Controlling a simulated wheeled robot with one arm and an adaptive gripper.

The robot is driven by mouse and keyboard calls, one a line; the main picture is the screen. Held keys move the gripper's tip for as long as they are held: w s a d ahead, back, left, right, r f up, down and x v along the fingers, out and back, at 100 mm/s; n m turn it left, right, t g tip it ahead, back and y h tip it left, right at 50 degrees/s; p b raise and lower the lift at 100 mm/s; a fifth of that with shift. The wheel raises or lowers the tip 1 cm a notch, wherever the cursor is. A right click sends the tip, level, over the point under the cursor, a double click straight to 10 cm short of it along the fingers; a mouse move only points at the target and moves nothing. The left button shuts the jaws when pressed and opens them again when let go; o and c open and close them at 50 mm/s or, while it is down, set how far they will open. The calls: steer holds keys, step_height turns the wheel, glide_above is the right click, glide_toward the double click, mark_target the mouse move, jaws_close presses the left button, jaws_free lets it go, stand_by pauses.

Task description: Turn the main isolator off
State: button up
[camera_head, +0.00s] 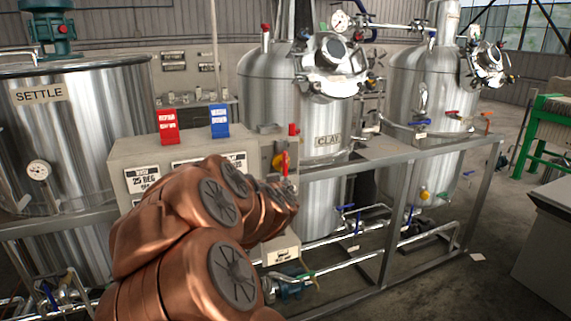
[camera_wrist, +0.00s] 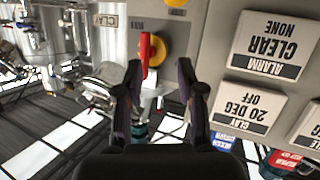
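The main isolator is most likely the red handle (camera_wrist: 145,52) on a round yellow plate (camera_wrist: 158,48), seen upside down in the wrist view. The red handle also shows in the head view (camera_head: 284,162), on the side of the grey control cabinet (camera_head: 130,150). In the wrist view my gripper (camera_wrist: 160,68) is open, with its two dark fingers pointing at the isolator. The handle appears between the fingertips, close to the left one. I cannot tell whether they touch. In the head view my copper-coloured arm hides much of the gripper and cabinet.
A red sign (camera_head: 167,126) and a blue sign (camera_head: 219,121) stand on the cabinet. Steel tanks labelled SETTLE (camera_head: 40,95) and CLAY (camera_head: 328,141) stand around it. A metal frame rail (camera_head: 400,157) and pipes run to the right. Open floor (camera_head: 460,285) lies at lower right.

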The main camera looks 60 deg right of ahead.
mark_target(287, 167)
steer(key=shift+s+d+n+t+y+p, duration=0.85)
steer(key=shift+d+n+t+y, duration=0.35)
steer(key=shift+d+t, duration=2.35)
steer(key=shift+p+x, duration=1.15)
steer(key=shift+x, duration=2.9)
steer(key=shift+r, duration=0.1)
jaws_close()
